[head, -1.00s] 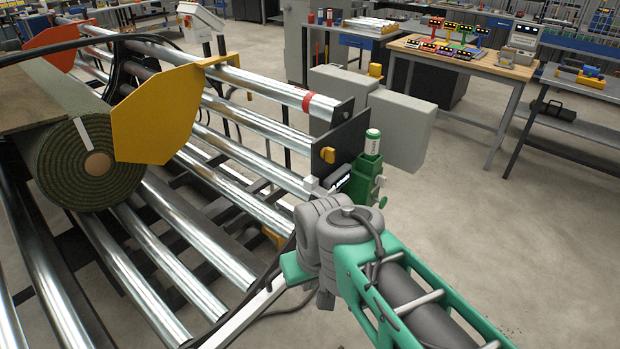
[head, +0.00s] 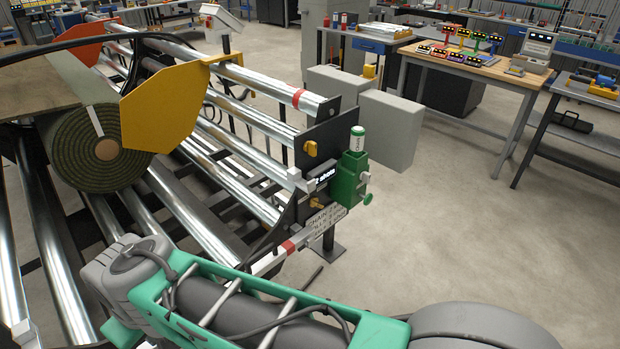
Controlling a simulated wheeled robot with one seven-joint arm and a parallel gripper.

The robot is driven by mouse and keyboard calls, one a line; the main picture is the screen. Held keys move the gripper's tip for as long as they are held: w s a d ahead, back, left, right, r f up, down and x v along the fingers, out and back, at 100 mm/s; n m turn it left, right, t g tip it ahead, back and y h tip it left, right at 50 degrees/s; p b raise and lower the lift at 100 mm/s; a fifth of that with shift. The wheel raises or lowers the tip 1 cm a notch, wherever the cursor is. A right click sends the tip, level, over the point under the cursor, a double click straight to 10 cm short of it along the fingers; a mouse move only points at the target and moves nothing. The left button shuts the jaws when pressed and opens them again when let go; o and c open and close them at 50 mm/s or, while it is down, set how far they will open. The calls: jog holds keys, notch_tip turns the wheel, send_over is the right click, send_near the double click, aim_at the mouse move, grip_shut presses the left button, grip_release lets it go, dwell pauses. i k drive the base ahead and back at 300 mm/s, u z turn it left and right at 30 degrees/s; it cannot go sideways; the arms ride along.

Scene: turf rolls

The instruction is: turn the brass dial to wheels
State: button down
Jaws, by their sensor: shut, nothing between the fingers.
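A yellow-orange knob (head: 311,148) sits higher on the same plate. I cannot tell for sure which is the brass dial, and their settings are too small to read. A white label plate (head: 326,219) with dark lettering, partly legible as "CHAIN", is beside the lower knob. My green and grey arm crosses the bottom of the head view, its grey joint at lower left. My gripper does not show.
A green holder (head: 348,180) with a green-and-white canister (head: 357,143) stands right of the display. A turf roll (head: 95,165) rests on steel rollers at left, beside a yellow guard (head: 160,112). Grey boxes (head: 388,130) stand behind. Floor at right is clear.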

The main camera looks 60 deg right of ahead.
aim_at(314, 202)
jog(key=k, duration=1.1)
jog(key=z, duration=1.45)
jog(key=i, duration=0.5)
jog(key=z, duration=0.1)
